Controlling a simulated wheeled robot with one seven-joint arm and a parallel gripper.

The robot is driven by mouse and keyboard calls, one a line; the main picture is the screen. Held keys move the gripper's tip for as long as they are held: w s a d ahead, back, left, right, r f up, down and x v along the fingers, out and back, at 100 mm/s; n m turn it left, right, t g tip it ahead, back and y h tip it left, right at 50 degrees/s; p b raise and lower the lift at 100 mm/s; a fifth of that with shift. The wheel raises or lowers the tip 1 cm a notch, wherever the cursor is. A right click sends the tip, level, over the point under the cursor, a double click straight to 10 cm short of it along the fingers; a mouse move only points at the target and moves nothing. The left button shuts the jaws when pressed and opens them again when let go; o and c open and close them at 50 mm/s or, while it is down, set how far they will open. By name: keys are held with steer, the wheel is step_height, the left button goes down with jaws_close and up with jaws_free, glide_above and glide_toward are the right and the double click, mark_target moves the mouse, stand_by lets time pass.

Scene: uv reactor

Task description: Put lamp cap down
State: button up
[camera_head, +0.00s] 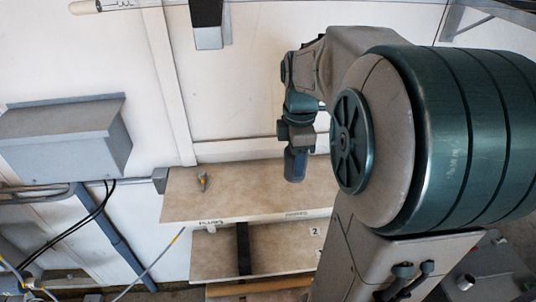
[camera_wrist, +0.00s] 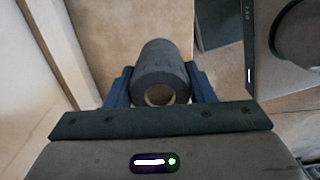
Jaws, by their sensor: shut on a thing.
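My gripper (camera_head: 296,164) hangs down over the right part of a tan-topped shelf (camera_head: 245,195) in the head view. In the wrist view my gripper (camera_wrist: 161,88) is shut on the lamp cap (camera_wrist: 164,58), a dark grey cylinder with a round opening facing the camera. A blue-grey finger presses on each side of the cap. The cap is hard to tell from the fingers in the head view, and I cannot tell whether it touches the shelf.
A small grey and yellow item (camera_head: 203,181) lies on the left part of the shelf top. A lower shelf (camera_head: 210,252) is beneath. A grey box (camera_head: 65,135) is on the wall at left. The middle of the top is clear.

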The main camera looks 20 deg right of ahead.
steer(key=w+f, duration=0.1)
steer(key=f, duration=0.1)
steer(key=w+a+f, duration=0.1)
steer(key=w+f, duration=0.1)
steer(key=w+f+b, duration=0.1)
steer(key=f, duration=0.2)
steer(key=shift+w+a, duration=0.2)
steer(key=shift+a, duration=0.2)
steer(key=o, duration=1.2)
step_height(320, 180, up, 7)
steer(key=p, duration=0.1)
steer(key=s+a+f+m, duration=0.1)
steer(key=s+a+m, duration=0.2)
steer(key=s+m, duration=0.1)
steer(key=s+a+f+m+t, duration=0.1)
steer(key=s+a+m, duration=0.2)
steer(key=s+m, duration=0.2)
steer(key=s+a+f+m+t, duration=0.1)
steer(key=s+a+m, duration=0.2)
steer(key=s+m, duration=0.1)
steer(key=shift+s+a+f+m, duration=0.35)
steer(key=shift+s+m, duration=0.05)
steer(key=shift+m, duration=0.5)
